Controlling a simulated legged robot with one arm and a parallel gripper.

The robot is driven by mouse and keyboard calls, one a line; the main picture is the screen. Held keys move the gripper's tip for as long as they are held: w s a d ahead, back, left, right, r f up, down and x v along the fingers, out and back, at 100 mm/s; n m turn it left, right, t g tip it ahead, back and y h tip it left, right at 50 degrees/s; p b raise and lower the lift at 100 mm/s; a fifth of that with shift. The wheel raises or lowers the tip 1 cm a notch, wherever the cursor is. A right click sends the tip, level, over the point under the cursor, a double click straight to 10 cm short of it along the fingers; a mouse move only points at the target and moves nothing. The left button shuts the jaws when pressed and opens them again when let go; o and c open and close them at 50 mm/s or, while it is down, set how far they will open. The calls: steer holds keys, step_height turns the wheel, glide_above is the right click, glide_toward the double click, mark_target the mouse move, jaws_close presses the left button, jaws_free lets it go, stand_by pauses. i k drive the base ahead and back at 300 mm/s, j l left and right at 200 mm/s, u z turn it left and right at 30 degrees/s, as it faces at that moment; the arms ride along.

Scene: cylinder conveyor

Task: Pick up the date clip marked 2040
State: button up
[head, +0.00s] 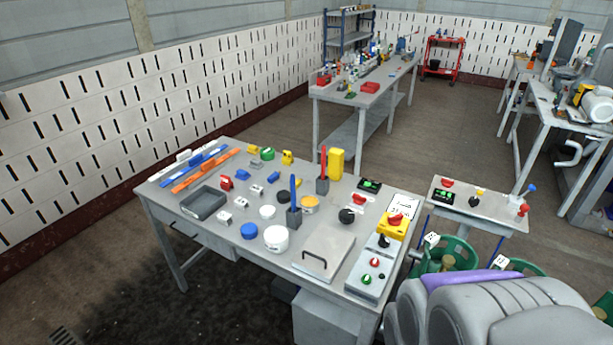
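Several small clip-like blocks lie on the near grey workbench (325,214). They include a red one (227,183), white ones such as one near the front edge (224,217) and one further back (257,191), a blue one (273,178) and yellow ones at the back (287,157). Any markings on them are too small to read, so I cannot tell which is marked 2040. No gripper fingers can be made out in the head view.
The bench also holds a grey tray (188,207), white tub (276,239), pen holders with blue (293,192) and red (323,160) sticks, a yellow box (335,163) and a button panel (367,278). A side table (490,207) stands right. Floor is clear behind the bench.

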mark_target(255, 190)
steer(key=i+j+z, duration=0.2)
steer(key=j+z, duration=0.75)
steer(key=j, duration=0.25)
steer(key=j+z, duration=0.5)
steer(key=j, duration=0.8)
steer(key=k+j+z, duration=0.1)
steer(key=j, duration=0.55)
steer(key=k+j, duration=0.1)
steer(key=j, duration=0.5)
steer(key=k+j+z, duration=0.1)
steer(key=j, duration=0.55)
steer(key=k+j, duration=0.1)
steer(key=j, duration=0.55)
